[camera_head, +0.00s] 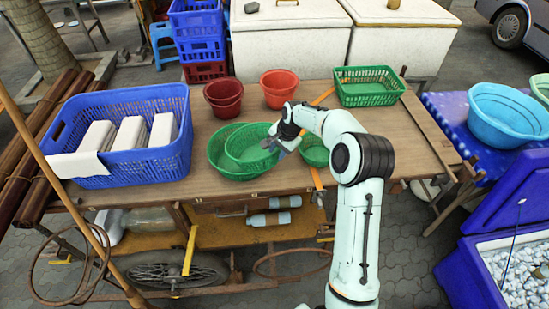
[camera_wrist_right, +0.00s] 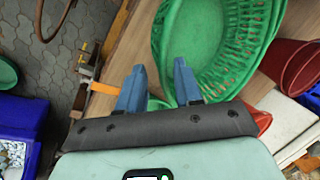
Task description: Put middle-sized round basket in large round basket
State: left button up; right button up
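The large round green basket (camera_head: 216,157) stands on the wooden table near its front edge. The middle-sized round green basket (camera_head: 248,141) sits within its right part, slightly tilted, with its rim close to the large basket's right rim. Both also show at the top of the right wrist view, where ribbed green walls (camera_wrist_right: 257,30) overlap. My right gripper (camera_head: 274,145) is just right of the two baskets; in the wrist view its blue fingers (camera_wrist_right: 160,66) are apart with nothing clasped. A small green basket (camera_head: 315,151) is right of the gripper, partly hidden by my arm. My left gripper is out of view.
A blue crate (camera_head: 128,174) with white blocks fills the table's left. Red-brown pots (camera_head: 224,98) and a red pot (camera_head: 279,89) stand behind the baskets. A green rectangular basket (camera_head: 368,88) is at the back right. The table's right part is clear.

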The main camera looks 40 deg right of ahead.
jog(key=shift+v, duration=2.6)
jog(key=s+a+f+n+g+y, duration=0.1)
jog(key=s+a+f+n, duration=0.2)
jog(key=a+f, duration=0.6)
jog(key=s+a+f+n+y, duration=0.1)
jog(key=s+a+f+n, duration=0.15)
jog(key=a+f, duration=0.7)
jog(key=s+a+f+n, duration=0.2)
jog(key=s+a+f, duration=0.1)
jog(key=s, duration=0.4)
jog(key=s+a+f+n+g, duration=0.1)
jog(key=s+a+f+n, duration=0.1)
jog(key=s+a+f, duration=0.2)
jog(key=s+a+f+n+g+y, duration=0.1)
jog(key=s+a+f+n, duration=0.1)
jog(key=s+a+f, duration=0.2)
jog(key=s+f, duration=0.3)
jog(key=s, duration=0.5)
jog(key=shift+f, duration=0.1)
